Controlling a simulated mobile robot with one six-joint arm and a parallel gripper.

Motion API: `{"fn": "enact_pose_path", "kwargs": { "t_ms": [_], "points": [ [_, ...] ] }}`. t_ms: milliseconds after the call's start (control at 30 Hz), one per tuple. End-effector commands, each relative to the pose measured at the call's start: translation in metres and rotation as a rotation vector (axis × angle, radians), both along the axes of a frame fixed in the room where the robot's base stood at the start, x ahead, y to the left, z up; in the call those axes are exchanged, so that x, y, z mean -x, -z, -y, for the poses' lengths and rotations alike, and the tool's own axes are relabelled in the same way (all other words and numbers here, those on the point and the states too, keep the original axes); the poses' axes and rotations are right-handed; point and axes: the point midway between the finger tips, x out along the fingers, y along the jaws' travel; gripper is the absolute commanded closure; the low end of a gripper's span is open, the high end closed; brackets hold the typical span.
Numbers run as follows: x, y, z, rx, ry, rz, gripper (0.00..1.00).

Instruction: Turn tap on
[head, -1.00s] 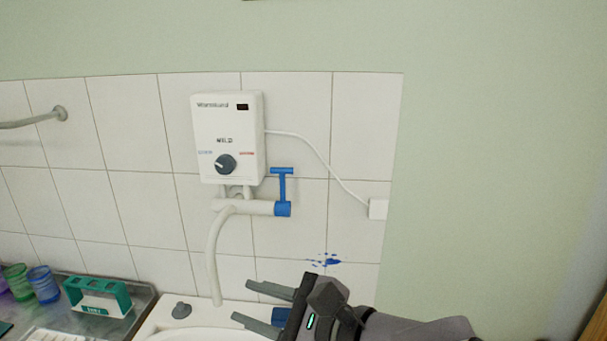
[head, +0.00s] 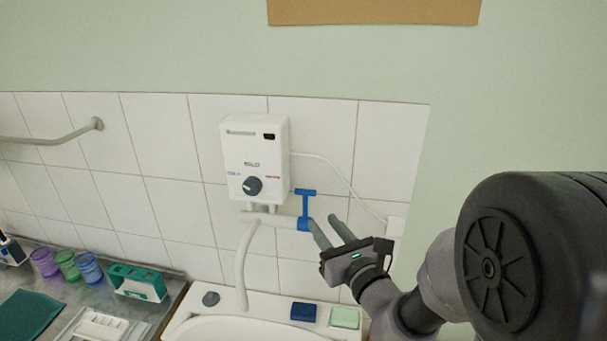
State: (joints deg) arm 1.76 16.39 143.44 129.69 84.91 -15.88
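The tap is a blue T-shaped handle (head: 305,205) on the right end of a white pipe under a white water heater (head: 256,158). Its stem points up with a crossbar on top. A white spout (head: 243,265) curves down from the pipe toward the basin (head: 235,330). My gripper (head: 325,228) is just right of and below the handle, its two fingers spread apart and pointing up and left. Nothing shows between them. The left fingertip appears close to the handle's blue base; I cannot tell whether it touches.
A blue block (head: 304,312) and a pale green soap bar (head: 345,318) lie on the basin's back ledge. A grey knob (head: 211,299) is left of the spout. Coloured cups (head: 67,265) and a green-white holder (head: 138,282) stand on the left counter. A cable runs to a wall box (head: 395,227).

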Motion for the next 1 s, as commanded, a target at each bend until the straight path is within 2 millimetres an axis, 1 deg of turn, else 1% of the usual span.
{"fn": "enact_pose_path", "kwargs": {
  "t_ms": [33, 200, 300, 400, 500, 600, 833, 867, 1000],
  "points": [
    [-0.012, 0.000, -0.007, 0.001, -0.005, 0.003, 0.68],
    [-0.050, 0.001, -0.023, 0.001, -0.004, 0.003, 0.68],
    [-0.069, 0.002, -0.030, 0.000, -0.003, 0.002, 0.68],
    [-0.083, 0.002, -0.036, 0.001, -0.003, 0.004, 0.68],
    [-0.092, 0.002, -0.040, 0.001, -0.004, 0.002, 0.68],
    [-0.097, 0.002, -0.042, 0.001, -0.003, 0.004, 0.68],
    [-0.098, 0.003, -0.042, 0.001, -0.003, 0.004, 0.68],
    [-0.098, 0.003, -0.042, 0.001, -0.003, 0.004, 0.70],
    [-0.098, 0.003, -0.042, 0.001, -0.003, 0.004, 0.97]
  ]
}}
